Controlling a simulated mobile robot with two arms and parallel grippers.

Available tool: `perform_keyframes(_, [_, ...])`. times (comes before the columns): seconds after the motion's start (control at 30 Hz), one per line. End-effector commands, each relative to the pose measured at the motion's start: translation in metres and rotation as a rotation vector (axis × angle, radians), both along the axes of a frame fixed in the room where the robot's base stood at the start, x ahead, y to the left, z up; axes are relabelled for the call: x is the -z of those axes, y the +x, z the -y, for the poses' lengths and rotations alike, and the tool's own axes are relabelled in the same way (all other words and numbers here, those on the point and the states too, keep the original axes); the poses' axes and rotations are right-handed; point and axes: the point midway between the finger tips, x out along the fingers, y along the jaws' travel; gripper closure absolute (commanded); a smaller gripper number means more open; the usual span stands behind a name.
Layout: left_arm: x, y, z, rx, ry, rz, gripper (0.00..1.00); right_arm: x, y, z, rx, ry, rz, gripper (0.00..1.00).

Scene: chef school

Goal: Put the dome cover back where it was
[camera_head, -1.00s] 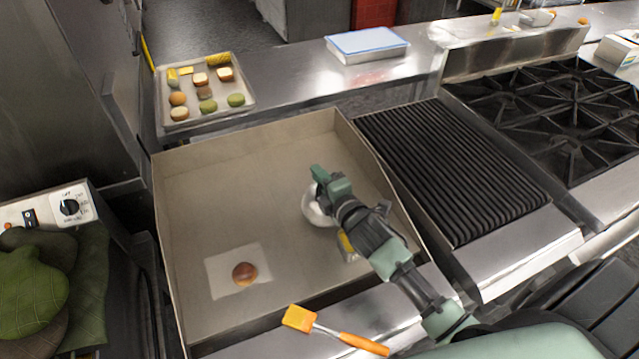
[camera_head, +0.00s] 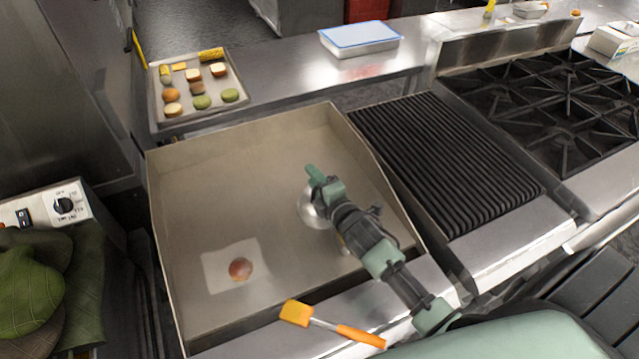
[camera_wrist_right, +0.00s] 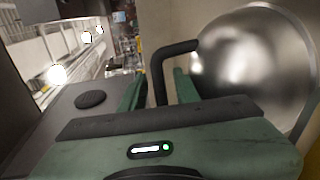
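The dome cover (camera_head: 309,212) is a shiny silver dome with a black handle. It shows in the head view at the right part of the griddle (camera_head: 245,165), partly hidden by my right gripper (camera_head: 317,180). In the right wrist view the dome cover (camera_wrist_right: 250,62) fills the right side, and its black handle runs down between the green fingers of my right gripper (camera_wrist_right: 160,92). The fingers appear shut on this handle. Whether the dome's rim touches the griddle surface is hard to tell. My left gripper is not in view.
A round patty (camera_head: 240,269) lies on a pale square at the griddle's front left. A food tray (camera_head: 218,109) and a blue-lidded container (camera_head: 360,39) stand behind. A ribbed grill (camera_head: 450,165) adjoins on the right.

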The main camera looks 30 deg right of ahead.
Motion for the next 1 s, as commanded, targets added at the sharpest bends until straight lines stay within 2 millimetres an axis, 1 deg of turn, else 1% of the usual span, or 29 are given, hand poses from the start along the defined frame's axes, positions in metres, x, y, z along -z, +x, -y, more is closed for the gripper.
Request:
perform_keyframes(0.07, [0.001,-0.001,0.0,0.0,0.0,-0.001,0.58,0.0,-0.007,0.0,-0.001,-0.001,-0.003,0.68])
perform_keyframes(0.17, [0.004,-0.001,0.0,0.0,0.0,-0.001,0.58,-0.002,-0.023,0.0,-0.001,-0.002,-0.002,0.68])
perform_keyframes(0.4, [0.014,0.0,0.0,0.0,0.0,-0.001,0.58,-0.011,-0.075,-0.001,0.0,-0.002,-0.003,0.68])
perform_keyframes(0.5, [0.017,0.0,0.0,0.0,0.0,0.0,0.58,-0.016,-0.093,0.0,0.0,0.0,-0.002,0.68])
perform_keyframes(0.6, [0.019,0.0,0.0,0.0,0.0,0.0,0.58,-0.019,-0.106,-0.001,0.0,0.0,-0.001,0.68])
perform_keyframes(0.77, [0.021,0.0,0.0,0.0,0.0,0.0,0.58,-0.022,-0.117,0.0,0.001,-0.001,0.0,0.68])
perform_keyframes(1.0, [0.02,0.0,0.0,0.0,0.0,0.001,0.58,-0.024,-0.118,0.0,0.001,-0.001,0.001,0.68])
